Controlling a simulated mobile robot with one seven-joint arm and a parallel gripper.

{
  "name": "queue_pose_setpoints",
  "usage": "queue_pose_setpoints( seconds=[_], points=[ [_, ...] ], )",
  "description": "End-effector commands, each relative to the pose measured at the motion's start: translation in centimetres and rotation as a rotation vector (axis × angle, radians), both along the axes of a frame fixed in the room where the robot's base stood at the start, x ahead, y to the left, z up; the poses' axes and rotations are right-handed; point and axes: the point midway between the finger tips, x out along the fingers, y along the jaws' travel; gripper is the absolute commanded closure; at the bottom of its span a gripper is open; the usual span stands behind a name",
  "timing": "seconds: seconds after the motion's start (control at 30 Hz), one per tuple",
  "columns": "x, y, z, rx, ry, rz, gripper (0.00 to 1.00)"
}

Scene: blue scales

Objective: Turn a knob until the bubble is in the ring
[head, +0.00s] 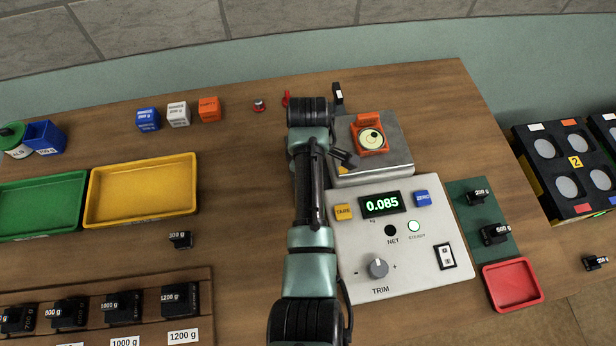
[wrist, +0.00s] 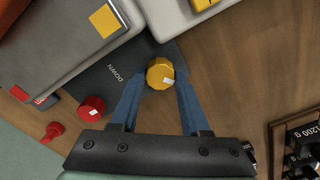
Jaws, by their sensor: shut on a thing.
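My gripper (wrist: 160,82) is shut on a yellow knob (wrist: 160,73), with one blue finger at each side of it. A red knob (wrist: 91,107) stands to the left of it in the wrist view, beside a dark plate marked DOWN (wrist: 100,82). The orange bubble level (head: 369,122) sits on the scale's grey pan (head: 398,166) in the head view. Its round vial (head: 371,139) faces up, but the bubble is too small to place surely against the ring.
A yellow tray (head: 142,217) and a green tray lie left. Black weights stand front left. A red tray (head: 512,285) is at right.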

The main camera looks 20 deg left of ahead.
Motion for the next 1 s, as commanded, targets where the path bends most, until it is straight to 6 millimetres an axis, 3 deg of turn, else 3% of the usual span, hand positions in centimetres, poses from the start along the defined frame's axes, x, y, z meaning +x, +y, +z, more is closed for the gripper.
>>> queue_pose_setpoints(
  seconds=[0.47, 1.0],
  points=[
    [-0.02, 0.04, 0.20, -0.001, 0.002, -0.103, 1.00],
    [0.06, 0.03, 0.22, -0.001, 0.002, -0.557, 1.00]
  ],
)
